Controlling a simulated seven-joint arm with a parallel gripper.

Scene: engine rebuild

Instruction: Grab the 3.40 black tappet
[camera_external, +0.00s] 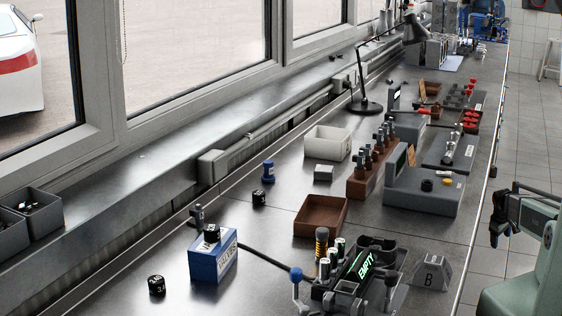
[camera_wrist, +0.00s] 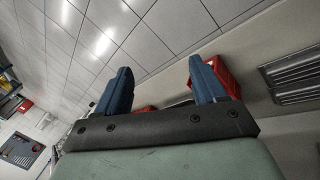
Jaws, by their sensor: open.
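Several small black cylinders with white markings are in the external view. One black tappet (camera_external: 156,285) stands on the bench at the front left; its marking seems to start with 3, but I cannot read it surely. Another black tappet (camera_external: 212,233) sits on top of a blue box (camera_external: 213,260). A third black tappet (camera_external: 259,198) stands farther back, near a blue piece. My gripper (camera_external: 499,233) is at the right edge, off the bench and far from all of them. In the wrist view my gripper (camera_wrist: 158,66) has its two blue fingers wide apart with nothing between them.
A brown tray (camera_external: 321,229), a white bin (camera_external: 328,156) and a dark fixture with a green EMPTY display (camera_external: 364,264) stand on the bench. Grey bins (camera_external: 42,211) sit on the window sill at left. The bench around the front-left tappet is clear.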

